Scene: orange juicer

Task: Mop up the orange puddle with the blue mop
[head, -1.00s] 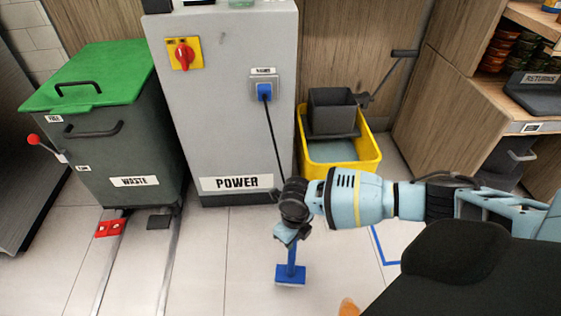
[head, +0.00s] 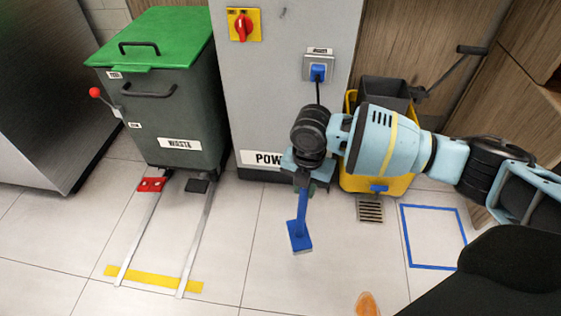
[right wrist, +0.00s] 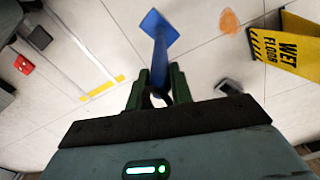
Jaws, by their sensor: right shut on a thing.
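The blue mop (head: 299,234) hangs from my right gripper (head: 303,178) in the head view, its flat head pointing down. In the right wrist view the mop (right wrist: 154,33) sits between the two dark green fingers of my right gripper (right wrist: 158,92), which is shut on its handle. The orange puddle (head: 367,304) lies on the tiles at the bottom edge of the head view, partly cut off, below and right of the mop head. The puddle (right wrist: 229,21) shows whole in the right wrist view, right of the mop head and apart from it. My left gripper is not in view.
A yellow wet floor sign (right wrist: 285,45) stands near the puddle. A green-lidded waste bin (head: 165,110), a grey power cabinet (head: 285,85) and a yellow mop bucket (head: 385,185) line the back. A floor drain (head: 370,209) and blue floor square (head: 433,267) are at right. The middle tiles are clear.

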